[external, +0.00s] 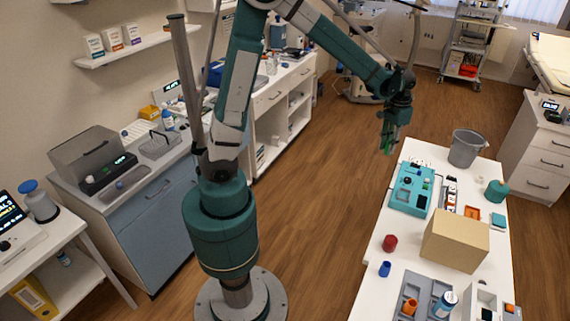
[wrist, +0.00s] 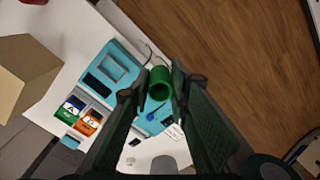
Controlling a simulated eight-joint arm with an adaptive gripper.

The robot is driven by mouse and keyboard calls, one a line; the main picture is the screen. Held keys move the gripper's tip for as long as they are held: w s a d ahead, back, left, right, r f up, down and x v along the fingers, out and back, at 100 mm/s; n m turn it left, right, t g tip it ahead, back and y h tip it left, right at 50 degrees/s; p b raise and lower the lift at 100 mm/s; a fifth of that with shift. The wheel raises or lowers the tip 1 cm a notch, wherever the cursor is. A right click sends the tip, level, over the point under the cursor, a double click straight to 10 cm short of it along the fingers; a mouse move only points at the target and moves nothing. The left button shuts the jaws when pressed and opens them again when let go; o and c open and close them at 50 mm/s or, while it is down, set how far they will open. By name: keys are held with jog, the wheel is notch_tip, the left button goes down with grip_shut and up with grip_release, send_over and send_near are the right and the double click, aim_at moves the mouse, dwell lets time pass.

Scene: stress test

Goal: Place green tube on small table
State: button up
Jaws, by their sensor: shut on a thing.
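The green tube (wrist: 160,84) is between my fingertips in the wrist view, with its round open end showing. My gripper (wrist: 160,92) is shut on it. In the external view my gripper (external: 390,137) hangs at the far left corner of the white table (external: 408,256) on the right, above its surface. Only a small bright green part of the tube (external: 387,149) shows there. The tube is clear of the table. I cannot tell whether this white table is the small table of the task.
Another white table (external: 85,265) stands lower left.

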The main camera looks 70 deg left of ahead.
notch_tip(320, 180, up, 3)
jog(key=shift+d+r, duration=0.15)
jog(key=s+d+m+p, duration=0.35)
jog(key=d+m, duration=0.35)
jog(key=d, duration=0.7)
jog(key=s+d+m+p, duration=0.2)
jog(key=s+d+m, duration=0.4)
jog(key=d, duration=0.9)
jog(key=s+d+m+p, duration=0.4)
jog(key=s+d+m, duration=1.1)
jog(key=d, duration=0.6)
jog(key=shift+n, duration=0.5)
jog(key=shift+s+a+f, duration=0.1)
jog(key=shift+s+f, duration=0.2)
jog(key=shift+f, duration=0.55)
jog(key=shift+s+d+f, duration=0.1)
jog(key=shift+s+f, duration=0.15)
jog(key=shift+f, duration=0.65)
jog(key=shift+s+a+f, duration=0.1)
jog(key=shift+s+f, duration=0.2)
jog(key=shift+f, duration=0.55)
jog(key=shift+f, duration=2.9)
